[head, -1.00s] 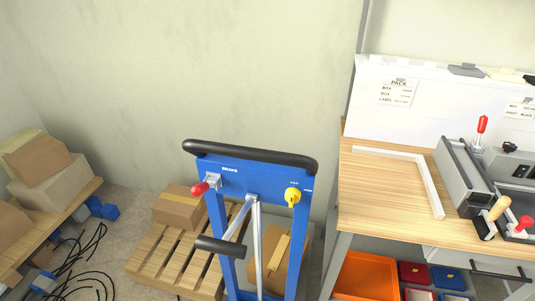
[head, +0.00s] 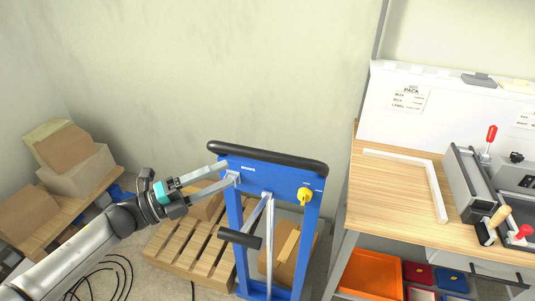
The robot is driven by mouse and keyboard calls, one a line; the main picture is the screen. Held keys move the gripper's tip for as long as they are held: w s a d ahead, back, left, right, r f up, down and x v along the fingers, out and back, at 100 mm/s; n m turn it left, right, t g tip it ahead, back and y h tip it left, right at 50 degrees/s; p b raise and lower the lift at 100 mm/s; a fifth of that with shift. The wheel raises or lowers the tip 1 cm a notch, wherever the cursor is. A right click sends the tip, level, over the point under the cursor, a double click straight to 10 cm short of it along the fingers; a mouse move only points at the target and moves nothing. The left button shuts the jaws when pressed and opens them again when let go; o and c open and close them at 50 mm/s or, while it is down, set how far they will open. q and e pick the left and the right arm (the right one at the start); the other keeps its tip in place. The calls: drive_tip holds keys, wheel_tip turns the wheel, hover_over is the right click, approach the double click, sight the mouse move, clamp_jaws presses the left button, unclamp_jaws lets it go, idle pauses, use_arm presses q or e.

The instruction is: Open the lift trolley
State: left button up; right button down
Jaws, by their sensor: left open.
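The blue lift trolley (head: 262,167) stands upright in the middle, with a black push bar (head: 268,157) across its top. A yellow knob (head: 305,196) sits on the right of its panel. A black padded bar (head: 240,239) on a grey arm shows lower down. My left gripper (head: 229,173) reaches in from the left with its fingers apart, at the left end of the panel beside the brake label. The red brake knob is hidden there, behind or between the fingers. I cannot tell whether the fingers touch it. My right gripper is not in view.
A workbench (head: 392,190) with a white frame and a clamping machine stands at right. An orange bin (head: 372,275) is beneath it. A wooden pallet (head: 180,250) with cartons lies behind the trolley. Boxes sit on a low shelf at left, with black cables on the floor.

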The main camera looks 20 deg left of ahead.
sight(266, 157)
use_arm(q)
drive_tip(key=p+x, duration=0.1)
drive_tip(key=x, duration=1)
drive_tip(key=shift+w+d, duration=0.15)
drive_tip(key=shift+w, duration=0.05)
clamp_jaws()
idle(1.0)
